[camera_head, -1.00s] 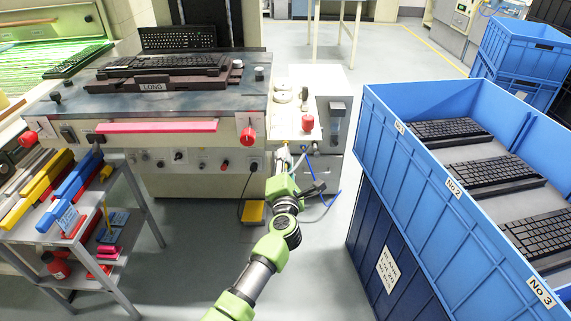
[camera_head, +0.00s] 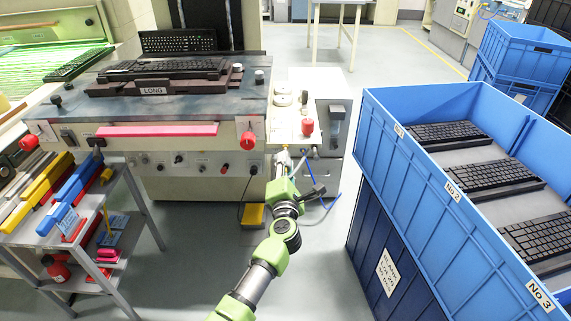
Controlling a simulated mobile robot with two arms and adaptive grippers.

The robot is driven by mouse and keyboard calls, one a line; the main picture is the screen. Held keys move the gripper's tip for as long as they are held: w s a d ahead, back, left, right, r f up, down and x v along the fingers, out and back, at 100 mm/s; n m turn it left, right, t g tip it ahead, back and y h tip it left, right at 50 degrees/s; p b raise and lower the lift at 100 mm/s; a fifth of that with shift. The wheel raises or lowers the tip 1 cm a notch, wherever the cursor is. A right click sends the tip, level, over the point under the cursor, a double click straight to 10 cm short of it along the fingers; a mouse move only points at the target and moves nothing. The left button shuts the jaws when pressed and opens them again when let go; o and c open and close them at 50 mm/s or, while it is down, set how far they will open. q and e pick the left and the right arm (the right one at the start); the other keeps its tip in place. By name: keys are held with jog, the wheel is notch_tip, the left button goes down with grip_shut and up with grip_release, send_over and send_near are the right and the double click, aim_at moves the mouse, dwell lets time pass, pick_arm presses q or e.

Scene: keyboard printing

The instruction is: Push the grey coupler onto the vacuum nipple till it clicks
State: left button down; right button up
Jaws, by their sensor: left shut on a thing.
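My left gripper (camera_head: 283,158) reaches up from the bottom centre to the front of the printing machine (camera_head: 200,205), below its red knobs. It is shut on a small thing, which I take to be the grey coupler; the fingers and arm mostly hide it. A grey hose (camera_head: 331,206) loops out to the right of the gripper. A small grey fitting (camera_head: 314,151) shows just right of the fingertips; I cannot tell whether it is the vacuum nipple. Whether coupler and nipple touch is too small to tell. My right gripper is not in view.
A keyboard (camera_head: 165,68) lies on the machine's fixture. A large blue crate (camera_head: 440,220) with keyboards stands to the right. A shelf cart (camera_head: 135,205) with coloured tools stands at the left. A yellow pedal (camera_head: 252,215) is on the floor.

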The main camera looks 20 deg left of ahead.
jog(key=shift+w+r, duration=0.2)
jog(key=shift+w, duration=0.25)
pick_arm(q)
jog(key=shift+w+a, duration=0.1)
jog(key=shift+w, duration=0.1)
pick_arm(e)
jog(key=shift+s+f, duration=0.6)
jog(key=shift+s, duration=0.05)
pick_arm(q)
jog(key=shift+w, duration=0.2)
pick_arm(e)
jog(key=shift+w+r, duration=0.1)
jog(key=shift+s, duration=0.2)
pick_arm(q)
jog(key=shift+p, duration=0.3)
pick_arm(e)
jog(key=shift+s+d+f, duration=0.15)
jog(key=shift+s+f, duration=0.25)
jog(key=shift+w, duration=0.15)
